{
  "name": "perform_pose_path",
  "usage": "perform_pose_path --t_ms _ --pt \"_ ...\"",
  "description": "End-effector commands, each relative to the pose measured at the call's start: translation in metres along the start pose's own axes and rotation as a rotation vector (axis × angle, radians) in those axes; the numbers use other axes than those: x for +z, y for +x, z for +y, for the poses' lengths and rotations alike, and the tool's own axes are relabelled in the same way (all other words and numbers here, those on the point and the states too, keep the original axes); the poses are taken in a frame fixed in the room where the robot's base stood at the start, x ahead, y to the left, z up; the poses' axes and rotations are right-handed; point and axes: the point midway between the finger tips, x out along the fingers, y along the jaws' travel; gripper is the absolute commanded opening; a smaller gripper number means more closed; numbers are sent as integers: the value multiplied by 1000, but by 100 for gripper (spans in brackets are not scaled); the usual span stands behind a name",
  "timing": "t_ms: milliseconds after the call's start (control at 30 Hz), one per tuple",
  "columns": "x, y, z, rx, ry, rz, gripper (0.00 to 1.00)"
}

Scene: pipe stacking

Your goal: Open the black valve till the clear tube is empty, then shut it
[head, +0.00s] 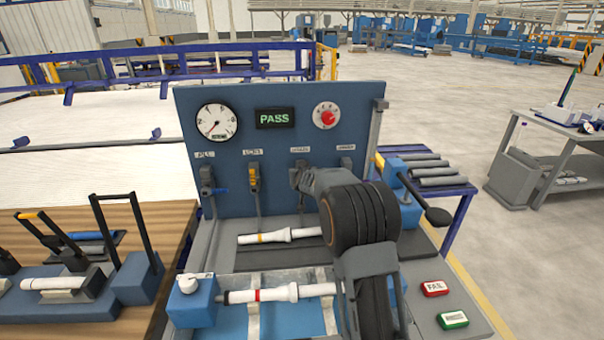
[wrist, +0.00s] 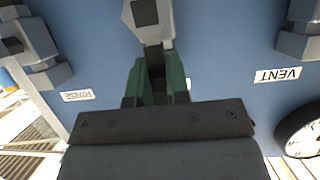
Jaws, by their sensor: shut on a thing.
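The wrist view shows the panel upside down. There the green jaws of my gripper (wrist: 157,92) are shut on a dark handle below a grey valve body (wrist: 148,25), between the VENT label (wrist: 278,75) and another label. I take this as the black valve; the jaws hide most of its handle. In the head view it is the third valve (head: 297,176) from the left, partly behind my arm, and my fingertips are hidden. A narrow grey upright (head: 375,135) at the panel's right edge may be the clear tube; I cannot tell any liquid level.
A blue panel (head: 280,105) carries a round gauge (head: 216,121), a PASS display (head: 275,118) and a red knob (head: 327,115). A blue-handled valve (head: 209,180) and a yellow-handled valve (head: 253,178) sit left of my gripper. White pipes (head: 278,294) lie in front, below my arm.

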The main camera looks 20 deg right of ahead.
Motion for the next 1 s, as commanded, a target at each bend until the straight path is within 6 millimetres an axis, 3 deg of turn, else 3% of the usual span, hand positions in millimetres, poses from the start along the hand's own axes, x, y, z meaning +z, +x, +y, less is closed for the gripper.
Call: perform_pose_path --t_ms 33,67,300,667,1000 --pt "4 1 0 -1 -9 -7 0" --pt "4 1 0 -1 -10 -7 18" --pt "2 0 0 -1 -6 -3 41" --pt "0 -7 0 -1 -3 0 42" --pt "-1 -68 0 -1 -3 2 42"
